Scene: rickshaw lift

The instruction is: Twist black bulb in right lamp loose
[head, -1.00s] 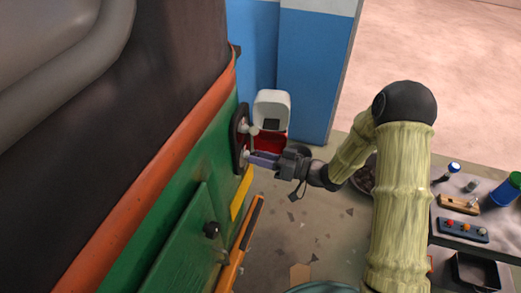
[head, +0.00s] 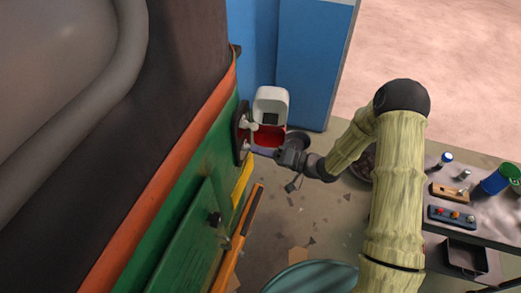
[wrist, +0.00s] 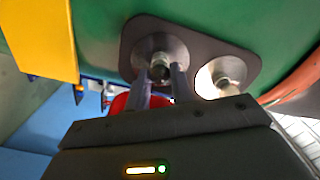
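The right lamp has a dark plate (wrist: 200,31) on the green side panel, with two bulb fittings. The black bulb (wrist: 160,62) sits in the left fitting in the wrist view, between the two fingers of my gripper (wrist: 163,76). The fingers are close together and appear shut on it; the contact itself is partly hidden. The second bulb (wrist: 226,77) is pale and sits in a bright reflector to the right, clear of the fingers. In the head view my gripper (head: 252,151) reaches left to the lower fitting of the plate (head: 240,131); the black bulb is not distinguishable there.
A yellow bar (head: 241,181) and an orange bar (head: 238,238) run along the panel below. A side table (head: 485,228) with switch boxes and a blue-green can is at right.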

